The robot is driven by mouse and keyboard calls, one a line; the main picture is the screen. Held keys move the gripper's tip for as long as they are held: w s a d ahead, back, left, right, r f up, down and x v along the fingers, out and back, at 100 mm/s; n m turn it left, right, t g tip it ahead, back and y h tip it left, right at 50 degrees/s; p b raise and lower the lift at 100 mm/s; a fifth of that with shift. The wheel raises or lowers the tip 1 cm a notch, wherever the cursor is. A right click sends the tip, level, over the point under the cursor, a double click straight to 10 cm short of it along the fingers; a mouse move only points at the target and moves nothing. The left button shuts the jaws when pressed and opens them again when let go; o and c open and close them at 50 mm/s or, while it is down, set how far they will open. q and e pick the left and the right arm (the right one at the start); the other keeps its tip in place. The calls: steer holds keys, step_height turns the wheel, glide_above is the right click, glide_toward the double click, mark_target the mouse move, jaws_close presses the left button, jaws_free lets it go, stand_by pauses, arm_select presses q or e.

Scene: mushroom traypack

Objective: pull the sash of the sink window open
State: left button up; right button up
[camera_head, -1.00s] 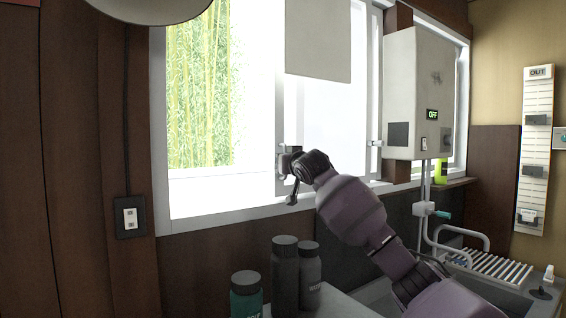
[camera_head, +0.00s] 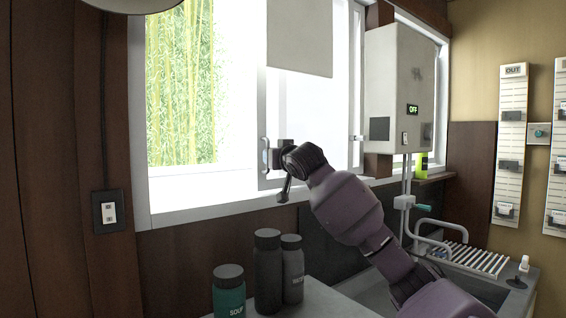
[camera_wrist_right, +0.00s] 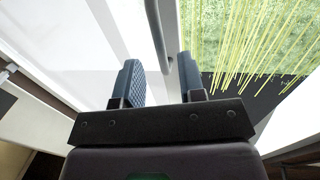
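The sink window (camera_head: 200,210) has a white frame. Bamboo shows brightly through its left part. The pale sash (camera_head: 262,110) stands right of that, with a grey bar handle (camera_head: 265,155) on its left edge. My right gripper (camera_head: 272,152) is at this handle, its arm reaching in from the lower right. In the right wrist view my right gripper (camera_wrist_right: 162,80) has its two fingers apart. The grey handle (camera_wrist_right: 157,35) lies in line with the gap between them, with no clear contact. My left gripper is in neither view.
A grey box (camera_head: 398,90) marked OFF hangs right of the sash. Several bottles (camera_head: 267,270) stand on the counter below the arm. A sink with a drying rack (camera_head: 470,260) is at the lower right. A small green container (camera_head: 421,166) stands on the sill.

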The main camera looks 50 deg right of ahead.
steer(key=shift+b+v, duration=0.45)
steer(key=shift+v, duration=2.45)
